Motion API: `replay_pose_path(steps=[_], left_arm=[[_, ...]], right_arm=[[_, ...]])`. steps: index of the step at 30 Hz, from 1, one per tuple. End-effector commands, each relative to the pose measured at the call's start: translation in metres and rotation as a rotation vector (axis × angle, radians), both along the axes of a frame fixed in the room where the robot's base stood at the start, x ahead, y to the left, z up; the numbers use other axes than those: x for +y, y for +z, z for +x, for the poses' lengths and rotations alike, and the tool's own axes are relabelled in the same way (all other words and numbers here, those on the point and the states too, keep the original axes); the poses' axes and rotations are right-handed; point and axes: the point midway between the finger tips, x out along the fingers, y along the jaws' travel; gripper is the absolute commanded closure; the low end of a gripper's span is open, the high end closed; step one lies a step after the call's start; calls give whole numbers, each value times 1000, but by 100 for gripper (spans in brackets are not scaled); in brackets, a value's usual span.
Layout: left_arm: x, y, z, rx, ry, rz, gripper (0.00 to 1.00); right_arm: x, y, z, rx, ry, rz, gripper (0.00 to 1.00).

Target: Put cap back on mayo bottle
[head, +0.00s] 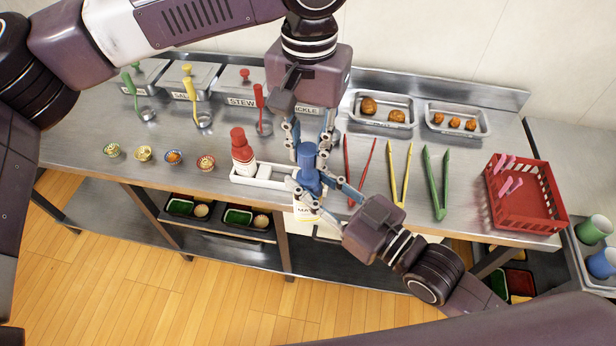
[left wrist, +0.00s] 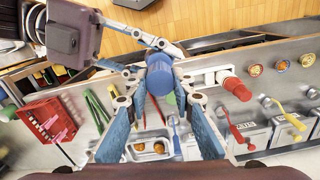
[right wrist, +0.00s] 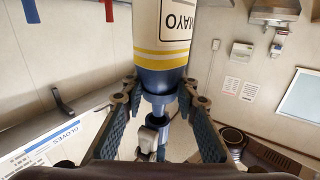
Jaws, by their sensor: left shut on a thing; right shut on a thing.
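The mayo bottle (head: 306,212) is held over the front edge of the counter, in line below its blue cap (head: 307,153). In the right wrist view the bottle (right wrist: 163,30) appears inverted, with a yellow stripe and dark blue lower band. My left gripper (head: 309,140) reaches down from the back and is shut on the cap, whose round top shows in the left wrist view (left wrist: 159,70). My right gripper (head: 313,188) comes from the front right and is shut on the bottle's upper end. Fingers crowd the joint; I cannot tell whether the cap is seated.
A red-capped bottle (head: 242,150) stands in a white holder (head: 262,183) just left of the grippers. Red tongs (head: 366,171), yellow tongs (head: 399,175) and green tongs (head: 435,183) lie to the right. A red basket (head: 526,210) is farther right. Small bowls (head: 144,153) line the left.

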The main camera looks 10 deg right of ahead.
Motion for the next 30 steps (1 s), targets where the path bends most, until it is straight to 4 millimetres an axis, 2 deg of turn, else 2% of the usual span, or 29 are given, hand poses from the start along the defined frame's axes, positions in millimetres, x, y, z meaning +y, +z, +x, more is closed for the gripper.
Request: replay_pose_path(steps=[25, 30], left_arm=[[0, -2, 0, -2, 1, 0, 85], [0, -9, -1, 1, 1, 0, 85]], right_arm=[[0, 1, 0, -2, 0, 1, 81], [0, 1, 0, -2, 0, 1, 81]])
